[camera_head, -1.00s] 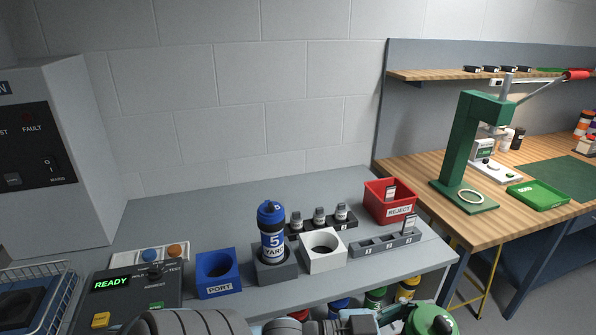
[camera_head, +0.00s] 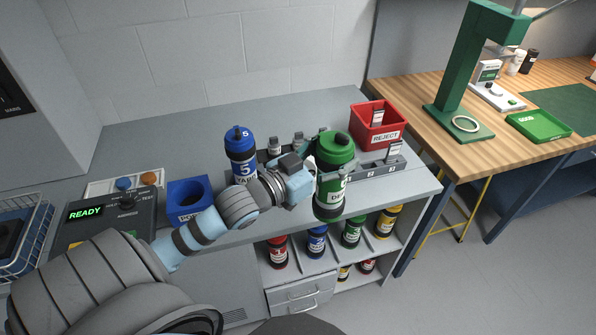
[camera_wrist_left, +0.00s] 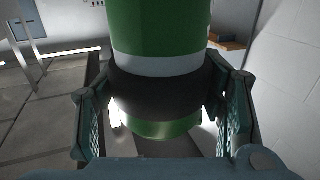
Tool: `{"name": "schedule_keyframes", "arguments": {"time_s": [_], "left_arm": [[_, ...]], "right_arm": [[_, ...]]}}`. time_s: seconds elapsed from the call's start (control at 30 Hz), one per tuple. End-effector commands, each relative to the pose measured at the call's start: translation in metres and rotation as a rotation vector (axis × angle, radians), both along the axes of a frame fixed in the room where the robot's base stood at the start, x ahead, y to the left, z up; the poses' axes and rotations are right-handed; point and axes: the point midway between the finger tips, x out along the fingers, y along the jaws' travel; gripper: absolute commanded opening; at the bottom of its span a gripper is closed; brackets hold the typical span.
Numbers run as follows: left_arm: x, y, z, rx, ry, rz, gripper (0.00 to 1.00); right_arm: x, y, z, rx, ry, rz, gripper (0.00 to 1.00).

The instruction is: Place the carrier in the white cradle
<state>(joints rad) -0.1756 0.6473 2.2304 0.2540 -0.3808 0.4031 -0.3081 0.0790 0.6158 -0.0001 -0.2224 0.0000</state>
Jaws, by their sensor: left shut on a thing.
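My left gripper (camera_head: 318,172) is shut on a green carrier (camera_head: 333,178), a capped cylinder with a white label and dark bands. It holds the carrier roughly upright at the bench's front side. In the left wrist view, the carrier (camera_wrist_left: 160,40) stands between the two fingers (camera_wrist_left: 160,105), which press near its dark band. The white cradle is hidden behind my left gripper and the carrier, so I cannot tell the gap between them. My right gripper is not in view.
A blue carrier (camera_head: 240,150) marked 5 stands left of my gripper. The blue port block (camera_head: 188,195) and READY control box (camera_head: 100,215) are further left. A grey slotted rack (camera_head: 378,168) and red reject bin (camera_head: 375,125) are on the right. Several carriers fill the shelf below.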

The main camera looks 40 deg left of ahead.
Motion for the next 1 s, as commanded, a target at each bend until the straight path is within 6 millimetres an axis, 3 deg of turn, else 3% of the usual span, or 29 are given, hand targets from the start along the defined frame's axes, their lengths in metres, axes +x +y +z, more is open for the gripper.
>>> {"name": "schedule_keyframes", "arguments": {"time_s": [0.1,0.3,0.5,0.63,0.77,1.0], "left_arm": [[0.033,0.036,0.022,0.003,-0.008,0.120,0.09],[0.073,0.100,0.066,-0.001,-0.008,0.337,0.09],[0.089,0.146,0.102,-0.003,-0.005,0.497,0.09],[0.092,0.161,0.113,-0.003,-0.002,0.548,0.09],[0.093,0.164,0.095,-0.001,0.004,0.561,0.09],[0.093,0.164,0.003,-0.001,0.007,0.559,0.09]], "right_arm": [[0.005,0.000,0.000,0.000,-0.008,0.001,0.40],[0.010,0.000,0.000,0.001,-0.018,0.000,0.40],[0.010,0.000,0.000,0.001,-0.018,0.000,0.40],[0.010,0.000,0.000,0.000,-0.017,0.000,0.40],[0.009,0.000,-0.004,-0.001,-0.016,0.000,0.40],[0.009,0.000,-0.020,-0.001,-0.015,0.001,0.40]]}}
